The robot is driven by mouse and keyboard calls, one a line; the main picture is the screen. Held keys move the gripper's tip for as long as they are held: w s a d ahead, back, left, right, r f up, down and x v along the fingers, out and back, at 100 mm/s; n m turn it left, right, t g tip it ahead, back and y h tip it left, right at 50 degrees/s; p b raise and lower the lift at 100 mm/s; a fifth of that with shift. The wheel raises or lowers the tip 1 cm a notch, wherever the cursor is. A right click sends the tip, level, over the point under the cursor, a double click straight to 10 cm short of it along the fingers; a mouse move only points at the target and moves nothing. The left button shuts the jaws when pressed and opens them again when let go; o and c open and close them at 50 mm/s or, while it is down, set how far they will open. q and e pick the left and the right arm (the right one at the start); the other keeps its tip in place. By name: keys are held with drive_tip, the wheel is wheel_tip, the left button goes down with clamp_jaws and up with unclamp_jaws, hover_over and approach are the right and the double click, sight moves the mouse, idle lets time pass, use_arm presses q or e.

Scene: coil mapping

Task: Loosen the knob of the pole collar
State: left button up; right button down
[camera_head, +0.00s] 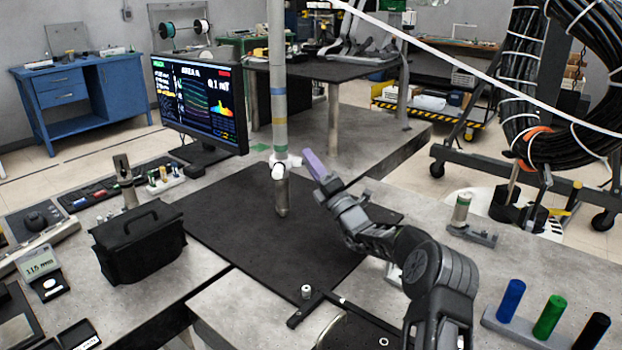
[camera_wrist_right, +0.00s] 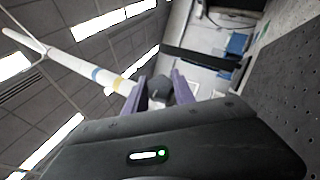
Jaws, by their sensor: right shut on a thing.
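The upright pole (camera_head: 278,75) stands on the dark mat, with coloured bands along it. The pole collar (camera_head: 281,166) is a white ring low on the pole. My right gripper (camera_head: 309,158) is just right of the collar, its purple fingers pointing at it. In the right wrist view the purple fingers (camera_wrist_right: 162,92) are shut on the dark knob (camera_wrist_right: 158,87), with the pole (camera_wrist_right: 85,62) running to the upper left. The fingers partly hide the knob. My left gripper is not in view.
The dark mat (camera_head: 225,215) has bare room around the pole. A black bag (camera_head: 138,250) sits to the left and a monitor (camera_head: 200,103) behind it. Blue, green and black pegs (camera_head: 548,318) stand at the right front. A white cable (camera_head: 450,68) crosses the upper right.

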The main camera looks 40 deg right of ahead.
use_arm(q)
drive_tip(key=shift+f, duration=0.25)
use_arm(e)
drive_tip(key=c, duration=1)
unclamp_jaws()
drive_tip(key=shift+c, duration=0.2)
wheel_tip(320, 180, up, 10)
drive_tip(key=shift+r, duration=0.2)
drive_tip(key=shift+f, duration=0.1)
